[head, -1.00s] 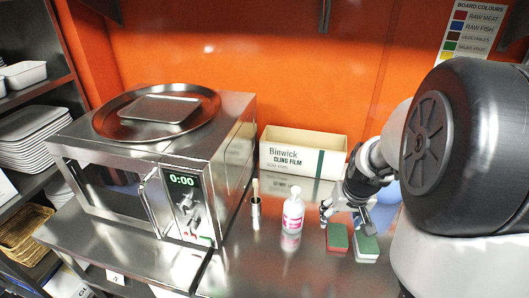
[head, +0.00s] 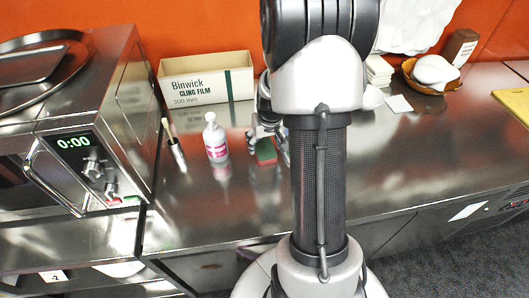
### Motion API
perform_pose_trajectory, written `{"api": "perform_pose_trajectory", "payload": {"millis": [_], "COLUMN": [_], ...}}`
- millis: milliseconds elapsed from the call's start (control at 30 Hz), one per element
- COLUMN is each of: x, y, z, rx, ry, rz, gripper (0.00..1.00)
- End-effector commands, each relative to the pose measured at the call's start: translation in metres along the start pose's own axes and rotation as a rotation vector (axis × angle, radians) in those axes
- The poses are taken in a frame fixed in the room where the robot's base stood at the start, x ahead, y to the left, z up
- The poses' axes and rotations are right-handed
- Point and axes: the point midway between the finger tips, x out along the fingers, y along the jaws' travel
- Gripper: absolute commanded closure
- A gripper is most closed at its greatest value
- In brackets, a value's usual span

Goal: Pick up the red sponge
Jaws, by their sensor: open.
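The red sponge (head: 266,158) lies on the steel counter, right of the white bottle, partly covered by my gripper and arm. Its top looks green and its side red. My gripper (head: 266,138) is open, with its fingers at or just above the sponge; whether they touch it cannot be told. My own arm hides part of the gripper and the area to its right.
A white bottle with a pink label (head: 215,140) stands left of the gripper. A basket (head: 432,84) and white stacks (head: 379,72) stand right. The counter front is clear.

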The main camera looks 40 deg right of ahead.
Motion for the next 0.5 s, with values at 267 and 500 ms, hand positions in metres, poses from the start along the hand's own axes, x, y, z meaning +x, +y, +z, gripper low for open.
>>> {"api": "perform_pose_trajectory", "payload": {"millis": [267,500], "x": [0.043,0.048], "y": [0.003,0.003], "z": [0.005,0.003], "rx": [0.0,0.0], "ry": [-0.004,-0.001], "rz": [0.0,0.0], "gripper": [0.36,0.36]}}
